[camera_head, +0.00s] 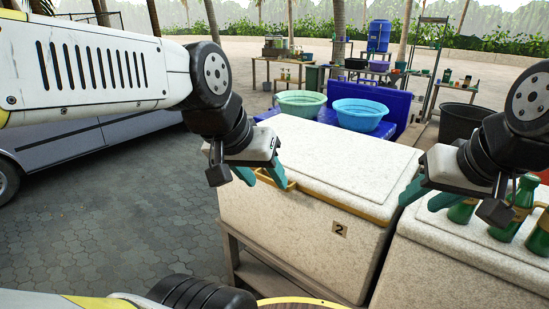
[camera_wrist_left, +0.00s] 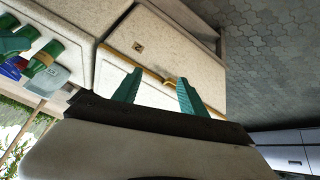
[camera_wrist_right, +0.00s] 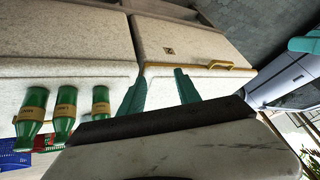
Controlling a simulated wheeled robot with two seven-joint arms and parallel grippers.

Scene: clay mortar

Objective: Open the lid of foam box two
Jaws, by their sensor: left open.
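Foam box two (camera_head: 290,222) is a speckled white box with a "2" label (camera_head: 340,229) on its front. Its lid (camera_head: 335,150) lies flat and closed, with an ochre rim and a yellow handle (camera_head: 291,183) on the front edge. My left gripper (camera_head: 263,176) is open at the handle's left end; in the left wrist view the handle (camera_wrist_left: 168,84) runs between its fingertips, and contact cannot be told. My right gripper (camera_head: 424,192) is open and empty near the lid's right front corner. The right wrist view also shows the handle (camera_wrist_right: 219,66), off to the right of these fingers.
A second foam box (camera_head: 430,265) stands close on the right, with green bottles (camera_head: 503,216) on top. Blue crates with a green basin (camera_head: 303,103) and a blue basin (camera_head: 360,113) are behind. A dark bucket (camera_head: 462,122) stands behind right. Paved floor is free on the left.

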